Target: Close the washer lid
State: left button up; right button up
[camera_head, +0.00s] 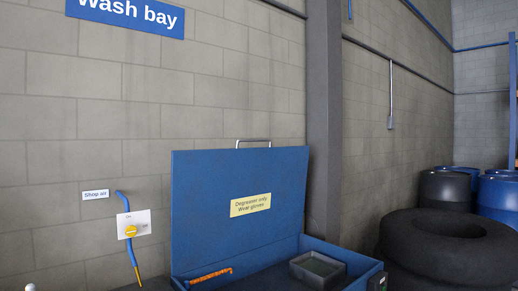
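The blue washer lid (222,190) stands open and upright at the back of the blue washer (358,277), near the block wall. It carries a yellow label reading "Degreaser only, Wear gloves" (250,205). A metal handle (254,142) sits on the lid's top edge. Inside the washer are a dark square tray (318,268) on the right and an orange, rough-textured item (210,275) on the left. The washer's front is cut off by the lower picture edge. Neither of my grippers shows.
Large black tires (447,249) lie right of the washer. Dark and blue drums (446,190) stand behind them. A grey column (324,120) rises behind the washer.

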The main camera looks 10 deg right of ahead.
aim_at(226, 204)
jog(key=i+l, duration=0.1)
jog(key=l, duration=0.3)
jog(key=i+l, duration=0.1)
jog(key=l, duration=0.35)
jog(key=l+u, duration=0.15)
jog(key=u, duration=0.3)
jog(key=l+u, duration=0.15)
jog(key=u, duration=0.3)
jog(key=l+u, duration=0.15)
jog(key=u, duration=0.35)
jog(key=l+u, duration=0.2)
jog(key=l, duration=0.15)
jog(key=k+l+u, duration=0.2)
jog(key=l, duration=0.15)
jog(key=l+u, duration=0.25)
jog(key=k+l+u, duration=0.1)
jog(key=l, duration=0.25)
jog(key=k+l, duration=0.2)
jog(key=l, duration=0.2)
jog(key=k+l+u, duration=0.15)
jog(key=l, duration=0.2)
